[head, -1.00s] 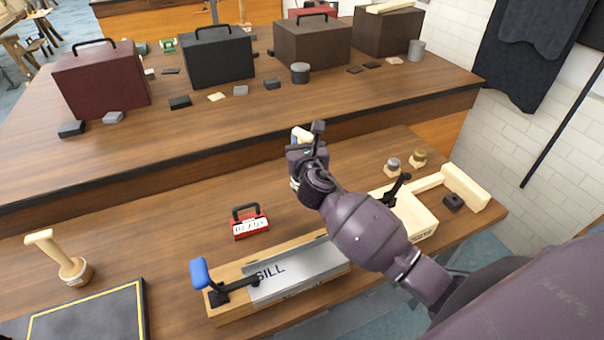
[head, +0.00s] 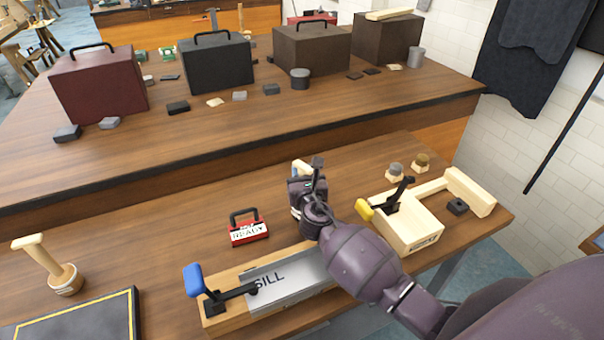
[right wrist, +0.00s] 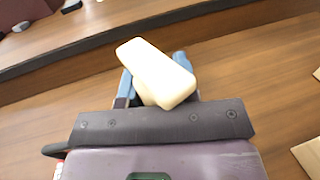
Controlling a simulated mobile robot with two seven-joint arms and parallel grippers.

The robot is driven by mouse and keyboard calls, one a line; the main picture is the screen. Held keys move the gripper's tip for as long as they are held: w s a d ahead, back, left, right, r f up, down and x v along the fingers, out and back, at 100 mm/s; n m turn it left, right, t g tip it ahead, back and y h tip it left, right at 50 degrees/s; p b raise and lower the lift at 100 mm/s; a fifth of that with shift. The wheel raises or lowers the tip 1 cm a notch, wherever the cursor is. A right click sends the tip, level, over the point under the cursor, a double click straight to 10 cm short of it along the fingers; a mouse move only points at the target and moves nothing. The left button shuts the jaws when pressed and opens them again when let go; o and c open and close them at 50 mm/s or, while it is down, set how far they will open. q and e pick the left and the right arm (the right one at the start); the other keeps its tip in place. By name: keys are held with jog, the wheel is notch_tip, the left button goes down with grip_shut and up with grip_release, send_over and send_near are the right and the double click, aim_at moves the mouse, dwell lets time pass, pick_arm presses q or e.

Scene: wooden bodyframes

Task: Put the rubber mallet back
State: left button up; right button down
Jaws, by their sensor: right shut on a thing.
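My right gripper (head: 305,182) is over the front bench, behind the grey SILL piece in the picture. It is shut on a cream-coloured, round-edged piece (head: 299,167), which I take to be the mallet. In the right wrist view this piece (right wrist: 157,73) sits slantwise between the blue fingertips; the rest of it is hidden behind the gripper. A cream T-shaped tool (head: 44,262) stands at the far left of the bench, its lower end in a round wooden holder (head: 66,282). My left gripper is not in view.
The SILL piece (head: 290,277) lies in a wooden fixture with a blue-handled clamp (head: 195,280). A red READY box (head: 248,230) stands behind it. A wooden block with a yellow-handled clamp (head: 410,228) is at right. A dark yellow-edged board (head: 85,320) lies front left.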

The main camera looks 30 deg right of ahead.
jog(key=shift+f, duration=0.1)
jog(key=c, duration=0.9)
grip_release()
jog(key=shift+s, duration=0.15)
jog(key=v, duration=1.1)
jog(key=shift+s+a, duration=0.15)
jog(key=shift+s, duration=0.2)
